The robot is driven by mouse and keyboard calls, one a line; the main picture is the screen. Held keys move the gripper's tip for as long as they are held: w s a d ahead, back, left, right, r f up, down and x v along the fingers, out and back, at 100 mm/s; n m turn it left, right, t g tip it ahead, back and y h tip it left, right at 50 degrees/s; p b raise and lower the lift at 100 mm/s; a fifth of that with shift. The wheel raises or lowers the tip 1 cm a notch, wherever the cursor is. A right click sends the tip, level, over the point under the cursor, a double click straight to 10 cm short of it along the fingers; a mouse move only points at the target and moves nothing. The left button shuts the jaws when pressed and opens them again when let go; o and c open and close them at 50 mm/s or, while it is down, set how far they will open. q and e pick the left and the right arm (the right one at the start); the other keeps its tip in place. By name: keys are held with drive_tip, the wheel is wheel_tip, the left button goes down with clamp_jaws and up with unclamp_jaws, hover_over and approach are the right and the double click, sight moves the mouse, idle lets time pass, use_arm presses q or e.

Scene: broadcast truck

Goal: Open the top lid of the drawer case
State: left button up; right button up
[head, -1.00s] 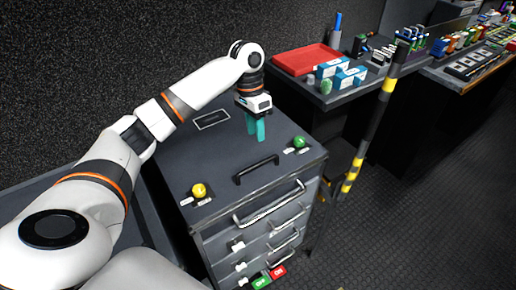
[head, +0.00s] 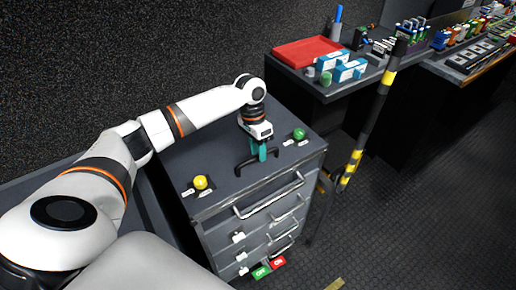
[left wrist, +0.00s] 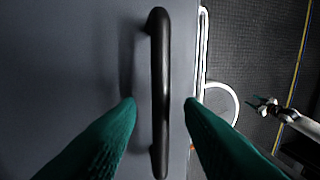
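The drawer case (head: 222,197) stands in the middle of the head view, its top lid flat and closed. A black bar handle (left wrist: 160,90) sits on the lid near its front edge and runs upright through the left wrist view. My left gripper (head: 262,152) points down over the lid at this handle. In the left wrist view its two green fingers (left wrist: 162,103) are spread, one on each side of the bar, with a gap to it on both sides. The right gripper is not in the head view; a gripper-like part (left wrist: 262,104) shows at the right of the left wrist view, its state unclear.
A yellow knob (head: 200,182) and a green knob (head: 299,134) stand on the lid. White drawer handles (head: 270,197) line the front. A black-and-yellow pole (head: 372,118) stands to the right. A side table holds a red tray (head: 305,52) and small boxes.

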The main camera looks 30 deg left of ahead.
use_arm(q)
clamp_jaws()
